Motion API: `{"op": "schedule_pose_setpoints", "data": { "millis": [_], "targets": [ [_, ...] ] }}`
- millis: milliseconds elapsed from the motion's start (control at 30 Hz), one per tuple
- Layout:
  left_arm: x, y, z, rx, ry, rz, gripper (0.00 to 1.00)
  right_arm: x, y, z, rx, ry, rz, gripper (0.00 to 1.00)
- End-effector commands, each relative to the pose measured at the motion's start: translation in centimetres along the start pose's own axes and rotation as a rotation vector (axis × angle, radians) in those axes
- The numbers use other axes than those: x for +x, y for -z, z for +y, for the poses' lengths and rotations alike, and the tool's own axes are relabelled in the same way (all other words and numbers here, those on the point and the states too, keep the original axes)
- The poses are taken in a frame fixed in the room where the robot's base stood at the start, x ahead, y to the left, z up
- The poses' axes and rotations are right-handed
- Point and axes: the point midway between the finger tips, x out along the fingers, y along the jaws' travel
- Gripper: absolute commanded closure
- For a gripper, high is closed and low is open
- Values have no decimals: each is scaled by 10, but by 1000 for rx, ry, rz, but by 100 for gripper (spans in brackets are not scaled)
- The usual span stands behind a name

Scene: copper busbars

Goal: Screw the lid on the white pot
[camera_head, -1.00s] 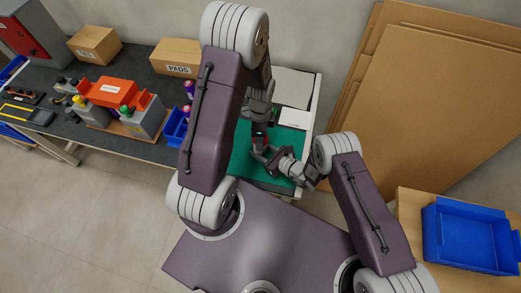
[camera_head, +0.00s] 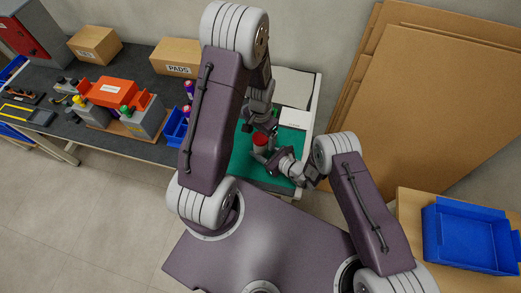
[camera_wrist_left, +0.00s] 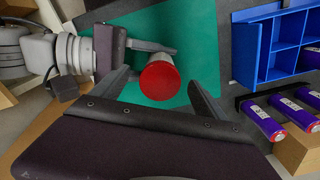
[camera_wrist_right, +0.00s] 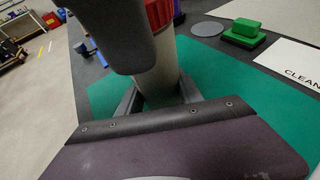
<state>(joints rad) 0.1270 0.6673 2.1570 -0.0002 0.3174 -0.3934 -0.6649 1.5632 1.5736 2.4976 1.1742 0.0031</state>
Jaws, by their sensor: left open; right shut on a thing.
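The white pot (camera_head: 260,150) stands on the green mat (camera_head: 240,172); its pale body also shows in the right wrist view (camera_wrist_right: 160,76). The red lid (camera_head: 260,138) sits on top of the pot, and its round top shows in the left wrist view (camera_wrist_left: 160,82). How tightly it is screwed I cannot tell. My right gripper (camera_head: 266,157) is shut on the pot's body, with fingers on both sides in the right wrist view (camera_wrist_right: 158,97). My left gripper (camera_head: 261,127) is open just above the lid, its fingers apart on either side and clear of it.
A blue divided bin (camera_wrist_left: 277,45) and several purple cylinders (camera_wrist_left: 265,122) lie beside the mat. A green block (camera_wrist_right: 246,31), a grey disc (camera_wrist_right: 207,29) and a white labelled card (camera_wrist_right: 290,62) are behind the pot. The mat's near part is clear.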

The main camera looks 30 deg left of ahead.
Motion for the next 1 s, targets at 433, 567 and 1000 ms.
{"op": "schedule_pose_setpoints", "data": {
  "millis": [433,567,1000],
  "targets": [
    [0,0,0,3,0,0,82,0,0,0,0,0,-1,100],
    [0,0,0,82,0,0,82,0,0,0,0,0,-1,100],
    [1,0,0,875,0,0,38,0,0,0,0,0,-1,100]
  ]
}}
